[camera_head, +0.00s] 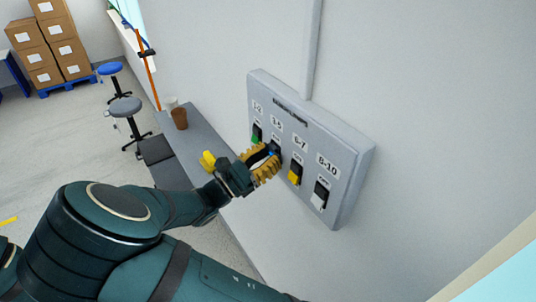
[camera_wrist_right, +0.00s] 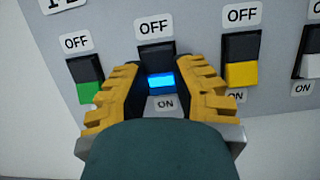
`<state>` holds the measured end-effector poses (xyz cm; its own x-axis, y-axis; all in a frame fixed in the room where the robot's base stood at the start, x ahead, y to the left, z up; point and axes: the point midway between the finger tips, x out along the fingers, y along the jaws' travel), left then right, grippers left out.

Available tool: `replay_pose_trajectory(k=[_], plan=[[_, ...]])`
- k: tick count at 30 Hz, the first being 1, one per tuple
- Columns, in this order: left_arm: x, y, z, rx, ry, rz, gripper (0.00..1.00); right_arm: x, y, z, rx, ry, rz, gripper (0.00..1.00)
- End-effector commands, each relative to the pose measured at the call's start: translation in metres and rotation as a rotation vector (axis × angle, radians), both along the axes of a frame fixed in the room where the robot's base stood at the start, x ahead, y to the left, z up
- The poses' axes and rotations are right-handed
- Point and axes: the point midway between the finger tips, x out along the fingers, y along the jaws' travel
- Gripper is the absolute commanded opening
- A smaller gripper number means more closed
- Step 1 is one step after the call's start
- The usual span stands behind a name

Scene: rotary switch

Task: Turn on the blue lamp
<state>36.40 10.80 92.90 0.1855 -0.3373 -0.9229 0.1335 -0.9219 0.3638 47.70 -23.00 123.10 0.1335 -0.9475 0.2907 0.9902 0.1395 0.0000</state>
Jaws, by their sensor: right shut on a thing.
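A grey switch panel (camera_head: 345,165) is fixed to the wall, with a row of black rocker switches carrying coloured parts. My right gripper (camera_head: 272,162) is at the second switch from the left. In the right wrist view its two yellow ribbed fingers (camera_wrist_right: 160,88) close on both sides of the blue switch (camera_wrist_right: 161,83). OFF is printed above this switch and ON below it. Its blue lower part faces me, and its black part is above. The dark palm covers the bottom of that view. No blue lamp can be made out. My left gripper does not clearly show.
The green switch (camera_wrist_right: 88,93) is close left of my fingers and the yellow switch (camera_wrist_right: 241,74) close right. A white switch (camera_head: 319,200) is farther right. A grey ledge (camera_head: 205,140) with a brown cup (camera_head: 180,118) runs along the wall. Stools and boxes stand far back.

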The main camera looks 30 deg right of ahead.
Motion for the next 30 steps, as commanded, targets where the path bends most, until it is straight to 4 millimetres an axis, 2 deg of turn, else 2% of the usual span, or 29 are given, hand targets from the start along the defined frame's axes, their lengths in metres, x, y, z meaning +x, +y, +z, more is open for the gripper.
replay_pose_trajectory(k=[1,2,3,4,13,17,20,30], plan=[[0.0,0.0,0.0,0.0,0.0,0.0,0.43,0.0,-0.001,0.001,-0.002,-0.001,-0.003,0.0],[0.0,0.0,0.0,0.0,0.0,0.0,0.43,0.0,-0.001,0.001,-0.002,-0.001,-0.003,0.36],[0.0,0.0,0.0,0.0,0.0,0.0,0.43,0.0,-0.001,0.001,-0.002,-0.001,-0.003,0.5],[0.0,0.0,0.0,0.0,0.0,0.0,0.43,0.0,-0.001,0.001,-0.002,-0.001,-0.003,0.6],[0.0,0.0,0.0,0.0,0.0,0.0,0.43,0.0,0.0,0.0,0.0,0.0,-0.001,0.6],[0.0,0.0,0.0,0.0,0.0,0.0,0.43,-0.001,0.007,-0.002,0.002,0.001,0.001,0.6],[0.0,0.0,0.0,0.0,0.0,0.0,0.43,-0.002,0.021,-0.006,0.001,0.0,0.002,0.6],[0.0,0.0,0.0,0.0,0.0,0.0,0.43,-0.012,0.085,-0.026,0.0,-0.001,0.001,0.6]])
